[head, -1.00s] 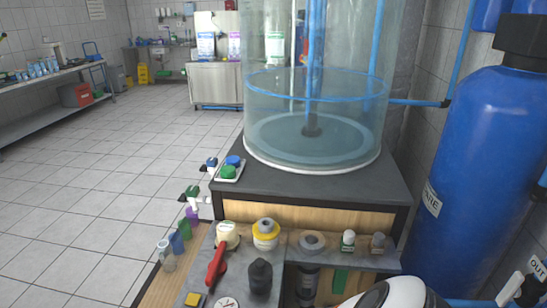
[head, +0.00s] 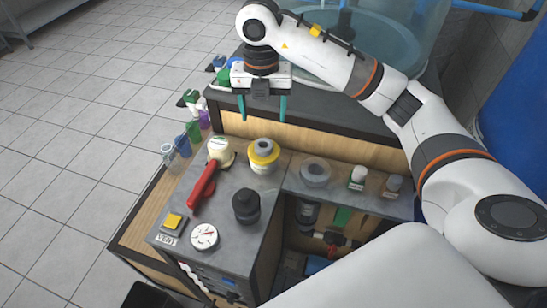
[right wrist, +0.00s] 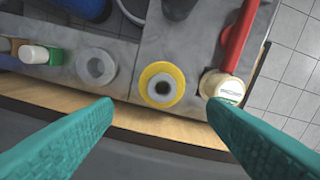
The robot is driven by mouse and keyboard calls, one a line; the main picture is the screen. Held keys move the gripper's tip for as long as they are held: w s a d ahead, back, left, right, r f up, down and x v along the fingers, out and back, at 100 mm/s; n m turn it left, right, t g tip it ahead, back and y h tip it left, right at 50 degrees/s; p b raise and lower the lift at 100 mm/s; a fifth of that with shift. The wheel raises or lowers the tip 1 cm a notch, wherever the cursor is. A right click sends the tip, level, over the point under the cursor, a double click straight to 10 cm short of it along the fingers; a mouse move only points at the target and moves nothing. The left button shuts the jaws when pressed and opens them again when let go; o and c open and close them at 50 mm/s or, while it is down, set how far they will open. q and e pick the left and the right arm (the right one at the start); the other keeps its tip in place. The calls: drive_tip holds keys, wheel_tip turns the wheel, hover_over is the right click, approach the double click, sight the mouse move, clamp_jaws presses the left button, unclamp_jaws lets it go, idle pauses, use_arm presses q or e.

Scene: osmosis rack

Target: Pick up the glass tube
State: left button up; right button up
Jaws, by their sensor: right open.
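My right gripper (head: 263,108) hangs over the near edge of the dark bench top with its teal fingers pointing down, apart and empty. In the right wrist view its two fingers (right wrist: 158,107) are spread, with nothing between them. A small clear tube-like vessel (head: 169,156) stands at the left end of a row along the bench's left side; I cannot tell if it is the glass tube. A large clear cylinder (head: 385,37) stands behind the right arm, partly hidden by it. The gripper touches neither. My left gripper is not in view.
The lower grey counter holds a red-handled valve (head: 203,184), a yellow-and-white ring fitting (head: 263,156), a black knob (head: 246,207), a gauge (head: 204,236) and a grey ring (head: 315,172). A blue tank (head: 510,110) stands at right. The tiled floor (head: 90,130) at left is open.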

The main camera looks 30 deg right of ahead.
hover_over(263, 143)
drive_tip(key=s, duration=0.2)
wheel_tip(263, 143, down, 4)
drive_tip(key=f+p, duration=0.1)
drive_tip(key=f, duration=0.1)
drive_tip(key=f+p, duration=0.1)
drive_tip(key=f, duration=0.1)
drive_tip(key=f+p, duration=0.1)
drive_tip(key=f, duration=0.1)
drive_tip(key=shift+w+a, duration=0.2)
drive_tip(key=shift+a, duration=0.15)
drive_tip(key=shift+f, duration=0.25)
drive_tip(key=shift+c, duration=0.8)
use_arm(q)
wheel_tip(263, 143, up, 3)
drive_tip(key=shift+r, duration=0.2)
use_arm(e)
drive_tip(key=c, duration=0.7)
